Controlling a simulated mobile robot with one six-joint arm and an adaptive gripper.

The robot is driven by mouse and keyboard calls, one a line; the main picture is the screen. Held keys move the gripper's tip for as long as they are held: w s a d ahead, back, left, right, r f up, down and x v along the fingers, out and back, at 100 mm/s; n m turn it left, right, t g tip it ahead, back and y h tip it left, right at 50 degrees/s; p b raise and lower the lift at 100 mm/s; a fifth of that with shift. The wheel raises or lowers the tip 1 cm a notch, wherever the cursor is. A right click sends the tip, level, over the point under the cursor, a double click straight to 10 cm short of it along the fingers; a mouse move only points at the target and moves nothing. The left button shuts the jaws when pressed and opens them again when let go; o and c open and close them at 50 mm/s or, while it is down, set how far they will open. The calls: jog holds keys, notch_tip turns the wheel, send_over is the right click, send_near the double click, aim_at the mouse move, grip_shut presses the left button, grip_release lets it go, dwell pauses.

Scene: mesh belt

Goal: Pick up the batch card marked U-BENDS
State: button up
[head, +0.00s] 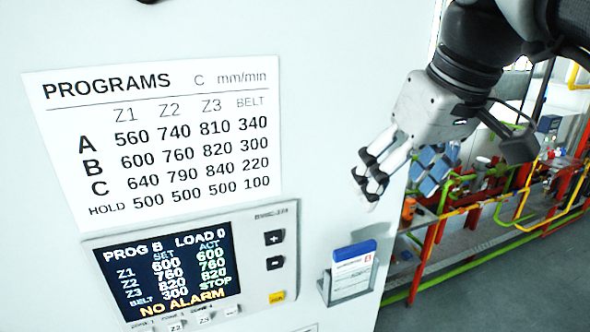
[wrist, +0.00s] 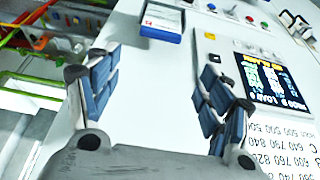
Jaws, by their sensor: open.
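A white card with a blue top band (head: 353,254) stands in a small clear holder (head: 326,290) on the white panel, right of the control screen. Its print is too small to read, so I cannot confirm the U-BENDS marking. In the wrist view the card (wrist: 162,20) appears upside down at the top, beyond the fingertips. My gripper (head: 370,180) is open and empty, above the card in the head view and apart from it. In the wrist view my gripper (wrist: 162,65) shows its two blue-padded fingers spread wide.
The control unit with its lit screen (head: 168,270) is left of the card, below a PROGRAMS chart (head: 160,140). Buttons and a knob (wrist: 230,12) show in the wrist view. Coloured pipes (head: 480,205) and open floor (head: 480,290) lie right of the panel's edge.

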aim_at(357, 247)
jog(key=shift+o, duration=0.8)
jog(key=shift+w+r, duration=0.1)
jog(key=o, duration=0.3)
jog(key=x, duration=1.1)
jog(key=shift+b, duration=0.3)
jog(key=shift+p+x, duration=0.3)
jog(key=shift+x, duration=2.65)
